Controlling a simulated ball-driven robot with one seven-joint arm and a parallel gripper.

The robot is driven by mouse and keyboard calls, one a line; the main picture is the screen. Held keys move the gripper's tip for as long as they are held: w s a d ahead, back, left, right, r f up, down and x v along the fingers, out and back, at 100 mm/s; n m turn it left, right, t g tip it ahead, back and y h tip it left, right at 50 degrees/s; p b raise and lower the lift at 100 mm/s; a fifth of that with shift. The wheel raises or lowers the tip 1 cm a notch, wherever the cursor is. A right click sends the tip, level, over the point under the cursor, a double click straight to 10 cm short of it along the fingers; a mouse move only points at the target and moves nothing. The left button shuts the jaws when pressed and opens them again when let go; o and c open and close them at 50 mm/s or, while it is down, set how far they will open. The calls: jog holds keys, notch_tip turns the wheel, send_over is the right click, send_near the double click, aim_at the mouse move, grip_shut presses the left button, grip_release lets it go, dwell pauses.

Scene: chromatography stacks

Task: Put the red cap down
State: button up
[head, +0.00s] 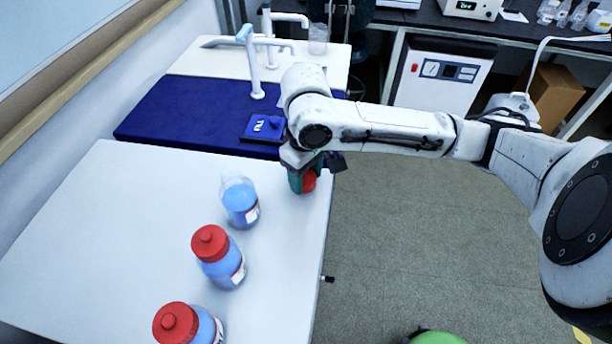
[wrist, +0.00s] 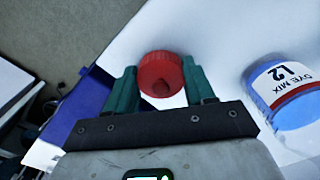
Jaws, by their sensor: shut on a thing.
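The red cap (head: 309,181) is between the teal fingers of my gripper (head: 303,178), near the right edge of the white table (head: 120,220). In the wrist view the round red cap (wrist: 160,70) sits between the two fingertips, and my gripper (wrist: 160,84) is shut on it. The fingers point down over the table; I cannot tell whether the cap touches the surface. A bottle of blue liquid with no cap (head: 240,203) stands left of my gripper. The wrist view shows a bottle (wrist: 288,95) labelled "DYE MIX L2".
Two red-capped blue bottles (head: 219,257) (head: 186,325) stand nearer the front of the table. White table is bare at left. The floor drops away at right.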

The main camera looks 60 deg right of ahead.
jog(key=shift+f, duration=0.35)
jog(key=shift+f, duration=0.15)
jog(key=o, duration=1)
notch_tip(320, 180, up, 12)
jog(key=p, duration=0.1)
jog(key=shift+r+p, duration=0.2)
jog(key=shift+p, duration=0.15)
